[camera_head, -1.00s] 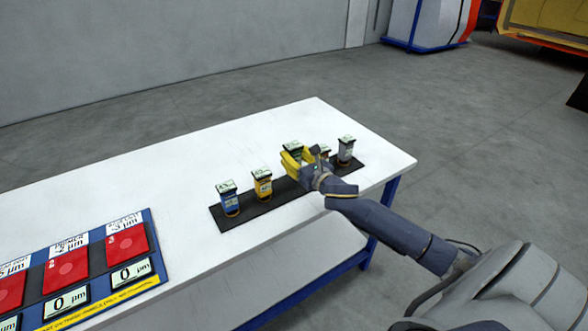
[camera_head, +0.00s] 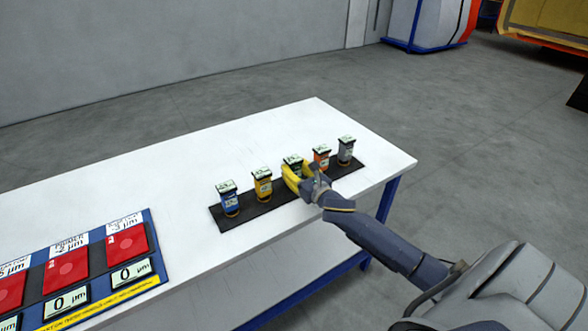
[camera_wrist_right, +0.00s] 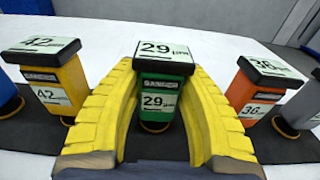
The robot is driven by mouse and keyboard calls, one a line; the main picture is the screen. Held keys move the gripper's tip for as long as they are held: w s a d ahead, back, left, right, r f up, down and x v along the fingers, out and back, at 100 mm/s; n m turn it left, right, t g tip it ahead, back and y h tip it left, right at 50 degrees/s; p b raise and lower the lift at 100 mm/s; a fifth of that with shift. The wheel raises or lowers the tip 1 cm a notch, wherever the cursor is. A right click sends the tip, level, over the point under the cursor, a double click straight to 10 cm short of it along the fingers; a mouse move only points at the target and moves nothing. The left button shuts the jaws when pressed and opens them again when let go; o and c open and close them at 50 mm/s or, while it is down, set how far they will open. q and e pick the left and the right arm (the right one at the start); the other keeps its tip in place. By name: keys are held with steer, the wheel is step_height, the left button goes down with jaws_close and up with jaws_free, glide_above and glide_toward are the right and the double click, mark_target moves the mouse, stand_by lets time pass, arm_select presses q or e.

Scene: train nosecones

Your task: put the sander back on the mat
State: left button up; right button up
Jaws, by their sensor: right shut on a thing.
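A green sander (camera_head: 292,163) with a black top labelled 29 stands upright on the black mat (camera_head: 243,222), in the middle of a row of sanders. It also shows in the right wrist view (camera_wrist_right: 162,92). My right gripper (camera_head: 291,174), with yellow fingers, is around the green sander and shut on it, one finger on each side. The sander's base shows between the fingers at the mat (camera_wrist_right: 30,140). My left gripper is not in view.
On the mat, a blue sander (camera_head: 229,201) and a yellow sander (camera_head: 263,187) stand left of the green one. An orange sander (camera_head: 321,160) and a grey sander (camera_head: 345,152) stand right. A panel with red pads (camera_head: 100,262) lies on the white table (camera_head: 170,170).

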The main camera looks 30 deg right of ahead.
steer(key=o, duration=1.2)
steer(key=shift+f, duration=0.15)
steer(key=shift+r, duration=0.2)
steer(key=s, duration=1.2)
steer(key=shift+r, duration=0.3)
